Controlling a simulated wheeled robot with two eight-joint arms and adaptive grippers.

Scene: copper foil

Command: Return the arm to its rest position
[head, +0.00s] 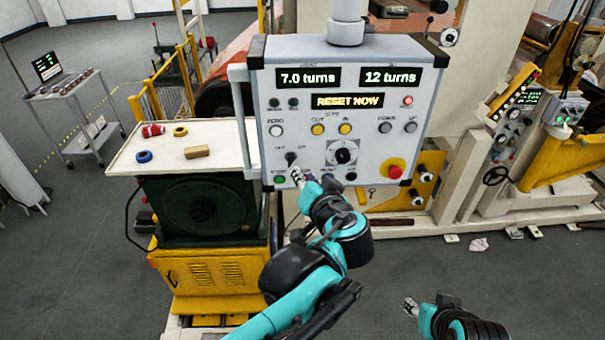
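My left arm (305,285) reaches up from the bottom of the head view to a grey control panel (300,105). My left gripper (297,176) is at the panel's lower left, just below a small black selector switch (291,157). I cannot tell whether it touches the switch or the panel, or whether its fingers are open. My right gripper (410,307) is low at the bottom right, over the floor and away from the panel. It is too small to tell its opening. The panel's displays read "7.0 turns", "12 turns" and "RESET NOW".
The panel has a black dial (342,152) and a red emergency button (395,171). A white-topped bench (170,140) at left holds a wooden block (197,152) and red, yellow and blue items. A yellow-and-white machine stands at right. Floor (520,290) near my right arm is clear.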

